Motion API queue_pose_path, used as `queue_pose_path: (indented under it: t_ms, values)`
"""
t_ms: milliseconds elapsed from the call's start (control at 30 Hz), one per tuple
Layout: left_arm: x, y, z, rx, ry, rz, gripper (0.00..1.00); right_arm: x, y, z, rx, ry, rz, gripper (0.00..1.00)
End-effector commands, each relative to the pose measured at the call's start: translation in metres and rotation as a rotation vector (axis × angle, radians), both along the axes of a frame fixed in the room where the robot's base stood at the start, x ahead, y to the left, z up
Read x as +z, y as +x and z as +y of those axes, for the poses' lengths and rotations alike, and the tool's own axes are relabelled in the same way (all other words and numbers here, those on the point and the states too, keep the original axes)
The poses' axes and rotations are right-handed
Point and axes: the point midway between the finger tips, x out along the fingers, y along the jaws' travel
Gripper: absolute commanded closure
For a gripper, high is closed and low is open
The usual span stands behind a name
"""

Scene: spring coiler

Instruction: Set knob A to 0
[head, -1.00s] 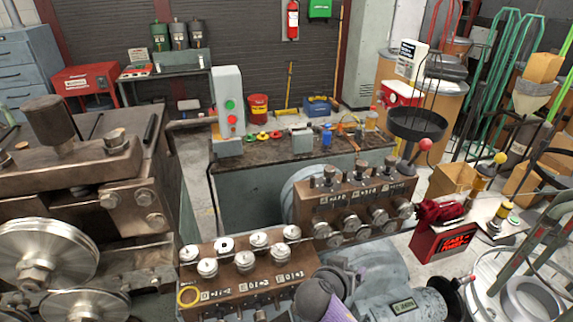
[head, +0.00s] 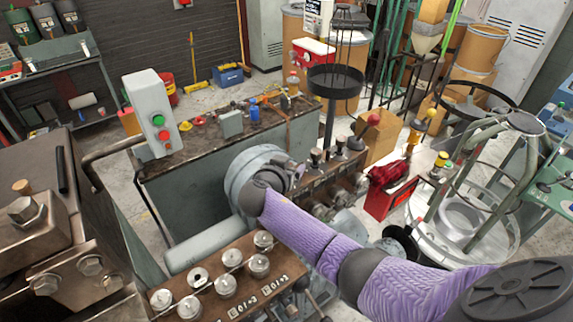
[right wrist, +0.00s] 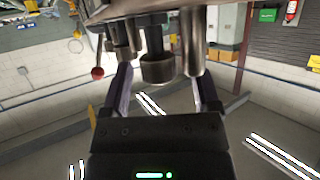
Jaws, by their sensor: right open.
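A brown block (head: 325,180) stands behind the front block, with several dark knobs on its top. I cannot read which of them is knob A or its setting. My right gripper (head: 298,172) is at the left end of this block, partly hidden behind my purple arm. In the right wrist view, which looks upside down, the right gripper (right wrist: 165,90) is open. A dark round knob (right wrist: 157,68) lies between its spread fingers, with a gap to each side. I see no contact. My left gripper is not in view.
The front brown block (head: 240,277) carries several silver rollers and white number marks. A lever with a red ball (head: 373,118) stands right of the knobs; the ball also shows in the right wrist view (right wrist: 97,72). A grey control box (head: 153,115) stands on the bench behind.

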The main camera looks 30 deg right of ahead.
Motion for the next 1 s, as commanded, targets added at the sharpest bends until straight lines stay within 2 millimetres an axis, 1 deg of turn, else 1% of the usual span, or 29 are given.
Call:
queue_pose_path:
  t_ms: [100, 267, 300, 367, 400, 467, 500, 667, 1000]
  values:
    - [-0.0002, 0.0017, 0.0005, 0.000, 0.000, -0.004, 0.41, -0.0018, 0.0020, -0.0034, -0.001, -0.001, 0.001, 0.21]
    - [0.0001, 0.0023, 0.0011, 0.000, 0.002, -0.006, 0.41, -0.0017, 0.0021, -0.0033, -0.001, 0.000, 0.002, 0.21]
    - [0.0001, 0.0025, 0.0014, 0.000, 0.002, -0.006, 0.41, -0.0017, 0.0021, -0.0033, -0.001, 0.000, 0.002, 0.24]
    - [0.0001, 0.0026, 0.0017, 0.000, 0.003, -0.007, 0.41, -0.0018, 0.0020, -0.0032, -0.001, 0.000, 0.002, 0.36]
    - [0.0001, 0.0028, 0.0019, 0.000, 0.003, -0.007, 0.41, -0.0017, 0.0021, -0.0033, -0.001, 0.000, 0.002, 0.45]
    - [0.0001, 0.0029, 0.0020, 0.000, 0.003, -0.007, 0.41, -0.0018, 0.0020, -0.0032, -0.001, 0.000, 0.002, 0.57]
    - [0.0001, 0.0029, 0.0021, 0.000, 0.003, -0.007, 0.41, -0.0018, 0.0020, -0.0032, -0.001, 0.000, 0.002, 0.66]
    - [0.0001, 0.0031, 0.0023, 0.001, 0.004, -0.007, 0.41, -0.0017, 0.0019, -0.0031, -0.001, 0.000, 0.002, 1.00]
    - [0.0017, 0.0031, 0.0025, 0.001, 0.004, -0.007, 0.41, -0.0011, 0.0017, -0.0036, 0.030, 0.000, 0.000, 1.00]
